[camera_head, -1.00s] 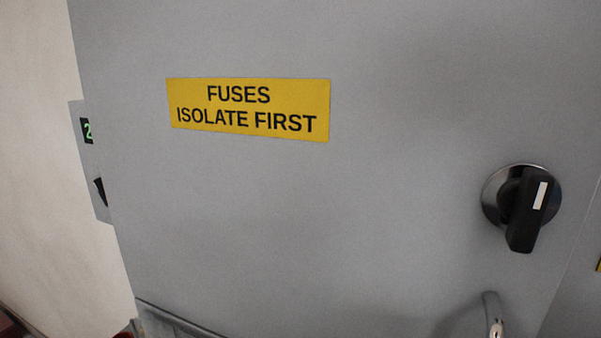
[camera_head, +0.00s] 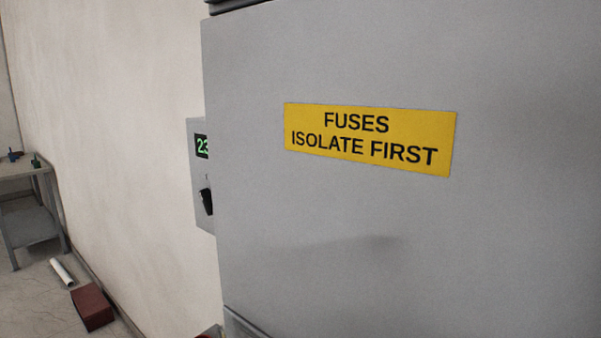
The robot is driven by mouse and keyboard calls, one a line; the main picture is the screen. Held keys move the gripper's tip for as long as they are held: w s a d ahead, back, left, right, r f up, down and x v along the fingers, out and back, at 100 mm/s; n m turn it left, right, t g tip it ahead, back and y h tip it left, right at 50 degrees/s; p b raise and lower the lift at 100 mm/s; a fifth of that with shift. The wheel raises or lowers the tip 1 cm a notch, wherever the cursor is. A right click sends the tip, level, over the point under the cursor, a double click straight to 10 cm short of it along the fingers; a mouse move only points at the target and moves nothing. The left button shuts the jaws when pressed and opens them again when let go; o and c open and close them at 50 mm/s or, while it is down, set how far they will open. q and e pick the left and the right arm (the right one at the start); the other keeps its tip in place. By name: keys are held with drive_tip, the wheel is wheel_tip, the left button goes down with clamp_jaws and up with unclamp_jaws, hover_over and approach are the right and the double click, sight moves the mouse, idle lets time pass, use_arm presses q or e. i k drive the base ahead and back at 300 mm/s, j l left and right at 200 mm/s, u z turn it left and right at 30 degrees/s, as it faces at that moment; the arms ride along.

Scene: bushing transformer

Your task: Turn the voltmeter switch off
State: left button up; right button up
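A small grey panel (camera_head: 196,158) on the wall shows partly past the left edge of the large grey cabinet. It has a dark display (camera_head: 202,146) with green digits, of which "23" shows. Below the display is a black switch knob (camera_head: 207,201), partly hidden by the cabinet edge, so its full position cannot be told. Neither of my grippers is in view.
The grey cabinet (camera_head: 340,255) with a yellow "FUSES ISOLATE FIRST" label (camera_head: 370,139) fills the right side close by. At far left stand a grey table (camera_head: 30,222), a white tube (camera_head: 62,272) and a red-brown block (camera_head: 92,306) on the floor. Some floor at left is clear.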

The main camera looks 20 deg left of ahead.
sight(205, 194)
drive_tip(key=k+j+u, duration=0.15)
drive_tip(key=u, duration=0.25)
drive_tip(key=k+j+u, duration=0.15)
drive_tip(key=u, duration=0.2)
